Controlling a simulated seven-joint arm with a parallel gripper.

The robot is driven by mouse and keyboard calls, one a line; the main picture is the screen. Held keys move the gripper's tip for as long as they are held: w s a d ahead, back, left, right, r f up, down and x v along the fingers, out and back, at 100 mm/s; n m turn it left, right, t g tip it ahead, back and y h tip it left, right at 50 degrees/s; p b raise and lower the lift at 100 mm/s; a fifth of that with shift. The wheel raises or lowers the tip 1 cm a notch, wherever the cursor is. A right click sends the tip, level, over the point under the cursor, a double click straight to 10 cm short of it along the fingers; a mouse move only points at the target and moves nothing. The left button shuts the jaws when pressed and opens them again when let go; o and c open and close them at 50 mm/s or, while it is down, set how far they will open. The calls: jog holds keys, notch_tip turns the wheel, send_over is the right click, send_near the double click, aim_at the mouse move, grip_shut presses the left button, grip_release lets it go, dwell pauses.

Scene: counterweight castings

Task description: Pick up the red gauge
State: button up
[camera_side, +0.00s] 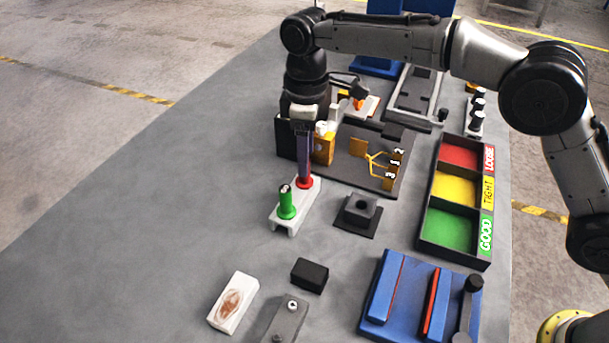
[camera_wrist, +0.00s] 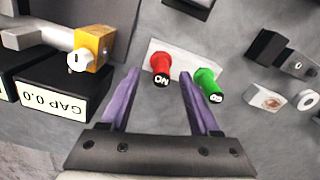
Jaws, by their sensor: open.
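The red gauge (camera_side: 309,183) stands in a white holder (camera_side: 293,222) beside the green gauge (camera_side: 287,205). In the side view my purple gripper fingers (camera_side: 304,182) point down at the red gauge and hide most of it. In the wrist view the red gauge (camera_wrist: 161,63) shows its dark marked end, in line with the gap between my open fingertips (camera_wrist: 159,74). I cannot tell whether the fingers reach around it. The green gauge (camera_wrist: 205,80) is just right of the right finger. Nothing is held.
A black fixture with a yellow block (camera_side: 324,149) stands close behind my gripper. A black block on a base (camera_side: 359,211) sits right of the holder. A tray with red, yellow and green compartments (camera_side: 424,247) lies further right. The table's left side (camera_side: 170,215) is clear.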

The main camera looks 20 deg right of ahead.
aim_at(307, 182)
notch_tip(307, 182, down, 4)
jog(key=shift+a+f, duration=0.15)
jog(key=shift+f, duration=0.05)
grip_shut()
